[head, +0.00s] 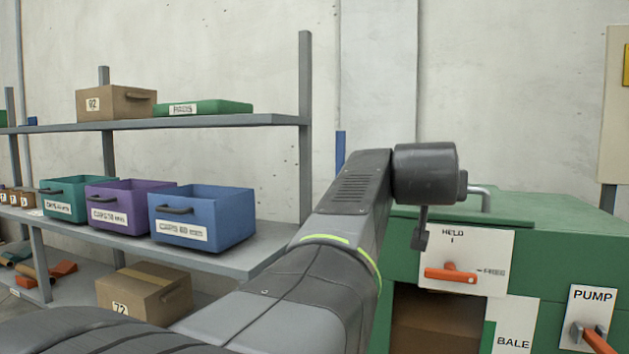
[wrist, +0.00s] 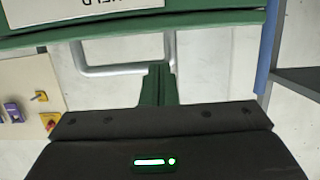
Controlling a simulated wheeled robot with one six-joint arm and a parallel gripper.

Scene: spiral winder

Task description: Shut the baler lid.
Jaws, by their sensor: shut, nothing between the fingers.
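The green baler (head: 545,255) stands at the right of the head view. Its green lid (head: 545,205) lies over the top, looking roughly level; I cannot tell whether a gap remains under it. A grey metal bar handle (head: 486,198) rises from the lid, partly behind my wrist. The handle also shows in the wrist view (wrist: 123,70), just beyond my gripper. My gripper (wrist: 158,68) is shut and empty, its dark green fingers overlapping the handle in the picture; contact is unclear. In the head view the fingers are hidden behind my arm.
A white HELD/FREE plate (head: 492,250) with an orange lever (head: 452,273) is on the baler front, above a dark opening (head: 435,320). A PUMP handle (head: 597,340) is at lower right. A shelf with bins (head: 203,215) stands left.

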